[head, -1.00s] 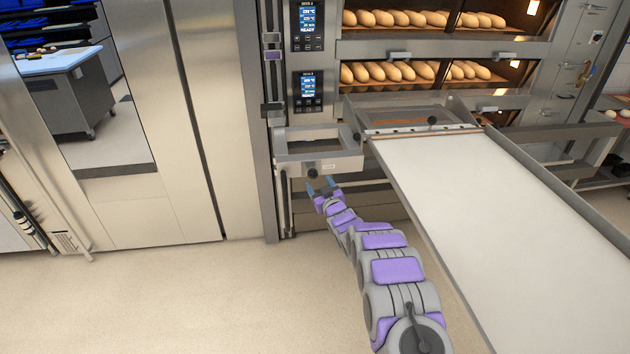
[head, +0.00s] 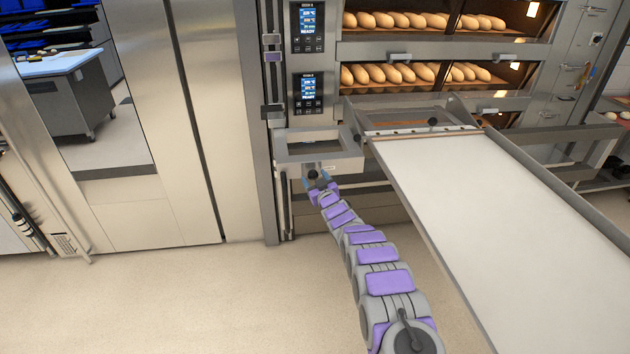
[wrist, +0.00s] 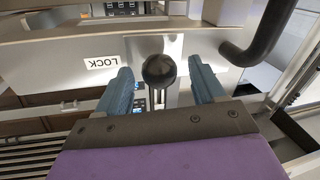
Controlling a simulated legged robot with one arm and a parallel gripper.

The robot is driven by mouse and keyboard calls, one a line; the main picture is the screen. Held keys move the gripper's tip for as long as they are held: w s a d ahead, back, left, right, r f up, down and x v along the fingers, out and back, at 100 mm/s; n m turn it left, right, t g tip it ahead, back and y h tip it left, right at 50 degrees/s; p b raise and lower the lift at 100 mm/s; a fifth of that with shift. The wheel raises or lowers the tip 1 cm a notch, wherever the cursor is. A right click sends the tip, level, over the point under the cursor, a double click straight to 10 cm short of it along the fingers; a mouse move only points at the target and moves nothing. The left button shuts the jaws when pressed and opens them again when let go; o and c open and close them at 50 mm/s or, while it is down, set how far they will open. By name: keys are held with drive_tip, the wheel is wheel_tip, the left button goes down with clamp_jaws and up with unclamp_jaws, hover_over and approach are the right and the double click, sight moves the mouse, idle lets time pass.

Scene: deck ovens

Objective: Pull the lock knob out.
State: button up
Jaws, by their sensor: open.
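The lock knob (head: 313,174) is a black ball on the front face of a steel bracket (head: 290,160) beside the loader. In the wrist view the black knob (wrist: 159,70) sits between the two blue fingers of my gripper (wrist: 163,88), near their tips. A gap shows on each side of it, so the fingers appear apart from it. A white label reading "LOCK" (wrist: 103,62) is on the steel face to the knob's left. My gripper (head: 317,182) is open at the knob in the head view.
A white loader belt (head: 470,200) with metal side rails slopes down to the right of my arm. Deck ovens with loaves (head: 400,73) stand behind. A dark curved handle (wrist: 262,35) is right of my gripper in the wrist view. The floor at lower left is clear.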

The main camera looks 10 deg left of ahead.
drive_tip(key=shift+c, duration=0.4)
clamp_jaws()
drive_tip(key=shift+s, duration=0.15)
drive_tip(key=shift+a+p+v, duration=0.2)
drive_tip(key=shift+p+v, duration=0.35)
drive_tip(key=shift+v, duration=0.45)
drive_tip(key=shift+s+f, duration=0.2)
